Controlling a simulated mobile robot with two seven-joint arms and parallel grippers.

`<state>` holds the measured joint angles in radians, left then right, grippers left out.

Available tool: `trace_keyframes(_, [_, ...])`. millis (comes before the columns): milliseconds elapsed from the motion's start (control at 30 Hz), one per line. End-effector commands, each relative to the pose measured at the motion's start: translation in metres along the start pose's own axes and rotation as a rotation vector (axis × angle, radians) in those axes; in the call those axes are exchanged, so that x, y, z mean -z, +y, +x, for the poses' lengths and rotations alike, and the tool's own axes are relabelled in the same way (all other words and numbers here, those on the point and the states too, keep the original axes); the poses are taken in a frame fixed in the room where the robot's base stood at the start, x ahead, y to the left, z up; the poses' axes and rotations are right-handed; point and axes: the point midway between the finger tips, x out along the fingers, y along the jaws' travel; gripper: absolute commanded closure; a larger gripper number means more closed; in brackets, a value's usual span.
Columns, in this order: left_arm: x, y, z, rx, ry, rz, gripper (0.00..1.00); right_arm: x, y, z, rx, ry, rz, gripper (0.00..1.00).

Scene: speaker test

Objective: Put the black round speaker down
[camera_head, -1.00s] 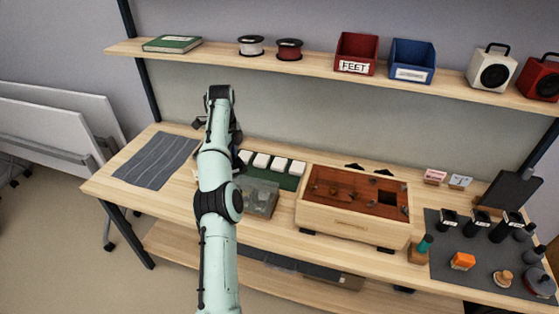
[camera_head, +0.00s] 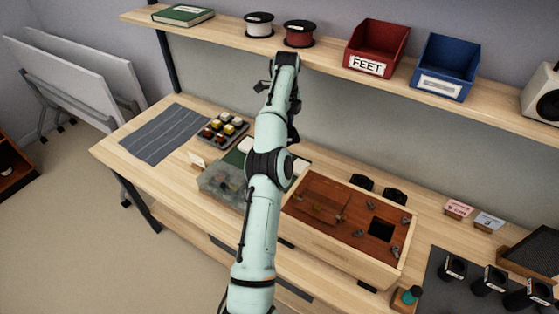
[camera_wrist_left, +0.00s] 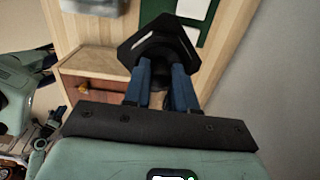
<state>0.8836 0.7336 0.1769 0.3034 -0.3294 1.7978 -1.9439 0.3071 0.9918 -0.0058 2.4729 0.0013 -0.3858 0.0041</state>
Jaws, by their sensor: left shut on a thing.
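The black speaker (camera_wrist_left: 158,48) has an angular flange around a round dark cone. In the left wrist view my left gripper (camera_wrist_left: 162,78) is shut on it with two blue fingers, above the bench. The wooden box with a red-brown top panel (camera_head: 328,211) stands on the bench; its edge also shows beside the speaker in the wrist view (camera_wrist_left: 94,66). The panel has a square dark opening.
The green mat (camera_wrist_left: 201,49) with white blocks lies behind the arm. A clear bin (camera_head: 221,184), a tray of small parts (camera_head: 222,130) and a grey striped cloth (camera_head: 165,134) are to the left. Two black pieces (camera_head: 362,183) (camera_head: 394,196) sit behind the box. A shelf (camera_head: 330,58) runs above.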

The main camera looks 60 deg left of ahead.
Motion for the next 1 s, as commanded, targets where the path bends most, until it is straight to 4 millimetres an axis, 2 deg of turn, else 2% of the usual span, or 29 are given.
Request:
trace_keyframes(267, [0.001, 0.001, 0.025, -0.001, 0.0, 0.002, 1.0, -0.001, 0.0, 0.0, 0.0, -0.001, 0.0, 0.4])
trace_keyframes(600, [0.001, 0.001, 0.111, -0.002, 0.001, 0.001, 1.0, 0.0, 0.0, 0.0, 0.0, 0.0, 0.0, 0.4])
trace_keyframes(700, [0.0, 0.0, 0.127, 0.0, 0.0, 0.0, 1.0, -0.001, 0.0, 0.0, 0.0, -0.001, 0.0, 0.4])
trace_keyframes(867, [0.001, 0.0, 0.14, 0.002, 0.0, 0.001, 1.0, -0.001, 0.0, 0.001, 0.0, -0.001, 0.0, 0.4])
trace_keyframes(1000, [0.001, 0.0, 0.159, -0.001, 0.001, 0.002, 1.0, -0.001, 0.001, 0.001, 0.0, -0.001, 0.0, 0.4])
